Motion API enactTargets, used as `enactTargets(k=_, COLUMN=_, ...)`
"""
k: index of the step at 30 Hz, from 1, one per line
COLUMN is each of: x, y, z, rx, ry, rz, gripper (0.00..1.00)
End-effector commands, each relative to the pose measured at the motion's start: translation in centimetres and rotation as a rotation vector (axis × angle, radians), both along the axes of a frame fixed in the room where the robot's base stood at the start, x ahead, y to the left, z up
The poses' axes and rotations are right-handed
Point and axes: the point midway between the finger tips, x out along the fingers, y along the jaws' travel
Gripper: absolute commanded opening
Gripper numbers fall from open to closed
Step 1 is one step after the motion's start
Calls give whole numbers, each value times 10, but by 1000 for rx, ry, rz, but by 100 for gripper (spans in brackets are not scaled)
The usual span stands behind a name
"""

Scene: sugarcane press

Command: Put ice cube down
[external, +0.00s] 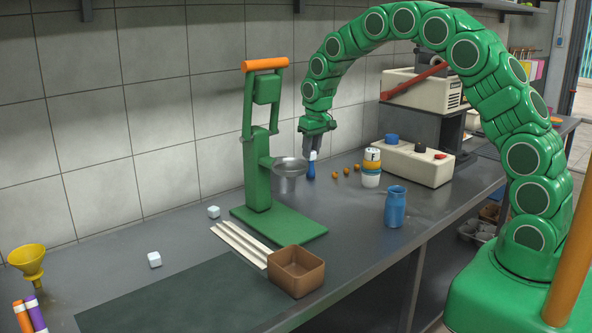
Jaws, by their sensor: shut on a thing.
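One pale ice cube (213,212) lies on the counter left of the press base. Another ice cube (154,260) lies nearer the front left.
A brown box (296,271) sits in front; a dark mat (190,300) lies clear.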

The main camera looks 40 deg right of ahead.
Motion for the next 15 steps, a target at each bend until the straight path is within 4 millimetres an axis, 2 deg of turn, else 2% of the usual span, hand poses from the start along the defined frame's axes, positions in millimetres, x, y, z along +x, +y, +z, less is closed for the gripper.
enactTargets(k=3, x=20, y=7, z=11, rx=0, ry=-4, rz=2, gripper=2)
enactTargets(k=15, x=68, y=32, z=46, rx=1, ry=-1, rz=2, gripper=2)
